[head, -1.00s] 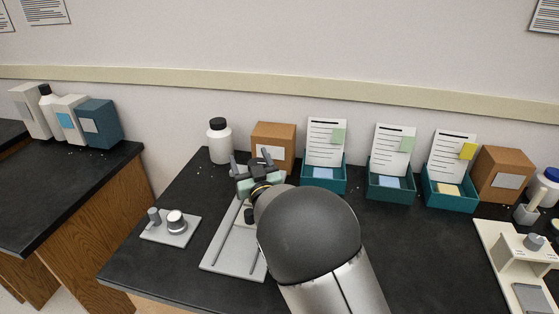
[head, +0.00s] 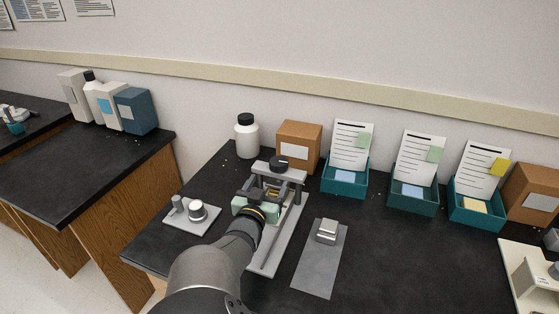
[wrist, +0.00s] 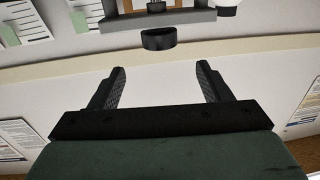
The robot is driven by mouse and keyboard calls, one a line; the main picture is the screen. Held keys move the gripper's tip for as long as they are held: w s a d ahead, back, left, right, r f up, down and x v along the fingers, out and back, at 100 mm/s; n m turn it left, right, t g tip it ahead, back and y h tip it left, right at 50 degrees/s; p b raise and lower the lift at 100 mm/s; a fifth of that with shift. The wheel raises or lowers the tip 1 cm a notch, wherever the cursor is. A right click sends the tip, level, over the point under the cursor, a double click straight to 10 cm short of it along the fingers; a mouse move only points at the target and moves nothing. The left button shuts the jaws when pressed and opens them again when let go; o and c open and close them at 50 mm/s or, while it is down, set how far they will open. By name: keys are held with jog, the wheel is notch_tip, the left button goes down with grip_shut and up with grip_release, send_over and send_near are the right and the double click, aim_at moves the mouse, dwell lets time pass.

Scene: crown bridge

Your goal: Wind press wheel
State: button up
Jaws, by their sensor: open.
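The press (head: 296,185) is a grey frame on a long grey base plate on the black bench. Its dark round wheel (head: 281,163) sits on top of the crossbar. In the wrist view the wheel (wrist: 158,39) is a black knob beside the grey crossbar (wrist: 157,20), upside down in the picture. My gripper (wrist: 160,72) is open and empty, its two black fingers spread. The wheel lies beyond the fingertips, roughly centred between them, and appears apart from them. In the head view my wrist is in front of the press, and the fingertips are hard to make out.
A small plate with two metal knobs (head: 197,210) lies left of the press. A grey plate with a metal block (head: 327,231) lies right. Behind stand a white bottle (head: 246,138), a brown box (head: 299,147) and teal trays (head: 344,178) with cards.

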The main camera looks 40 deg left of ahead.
aim_at(276, 167)
jog(key=p+x, duration=0.1)
jog(key=x, duration=1)
jog(key=shift+w, duration=0.15)
jog(key=c, duration=1)
